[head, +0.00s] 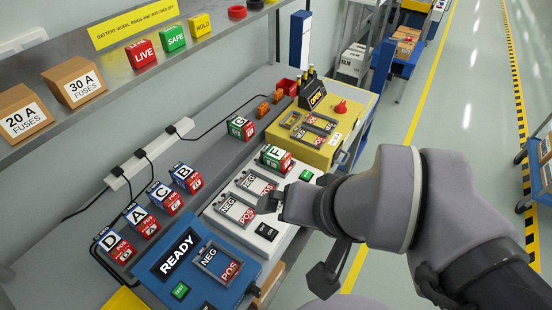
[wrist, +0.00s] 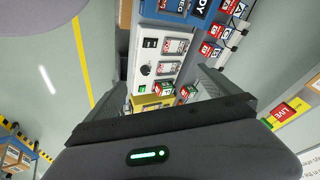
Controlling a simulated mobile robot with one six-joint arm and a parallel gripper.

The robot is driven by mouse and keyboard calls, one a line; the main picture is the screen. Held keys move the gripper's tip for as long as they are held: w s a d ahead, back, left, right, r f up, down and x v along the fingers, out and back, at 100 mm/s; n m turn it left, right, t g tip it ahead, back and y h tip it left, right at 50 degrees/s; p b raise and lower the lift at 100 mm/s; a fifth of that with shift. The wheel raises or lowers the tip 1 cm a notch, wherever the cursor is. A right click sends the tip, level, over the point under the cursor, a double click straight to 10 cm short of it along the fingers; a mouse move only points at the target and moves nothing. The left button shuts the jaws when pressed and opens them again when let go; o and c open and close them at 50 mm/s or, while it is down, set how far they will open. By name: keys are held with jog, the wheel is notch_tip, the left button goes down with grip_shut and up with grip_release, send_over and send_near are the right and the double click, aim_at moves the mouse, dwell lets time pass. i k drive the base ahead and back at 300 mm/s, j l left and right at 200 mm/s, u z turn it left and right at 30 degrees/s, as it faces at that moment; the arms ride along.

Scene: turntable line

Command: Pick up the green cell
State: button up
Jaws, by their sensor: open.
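Two cells with green ends show in the head view. The green and red cell F (head: 276,157) sits at the far end of the white station, beyond its two NEG/POS slots. The green and red cell G (head: 241,127) stands on the grey bench, left of the yellow station. In the wrist view, cell F (wrist: 164,89) and cell G (wrist: 187,91) show small, just beyond my gripper's dark edge. My gripper (head: 297,238) is open and empty, at the near right side of the white station, apart from both cells.
Blue-ended cells A, B, C and D (head: 113,246) stand along the bench at left. The blue READY station (head: 195,265), white station (head: 218,215) and yellow station (head: 330,150) line the front. A shelf (head: 60,60) hangs above. The floor aisle (head: 470,110) at right is open.

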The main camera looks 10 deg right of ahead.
aim_at(278, 160)
jog(key=i+l+z, duration=0.15)
jog(key=i+l, duration=0.65)
jog(key=i, duration=0.15)
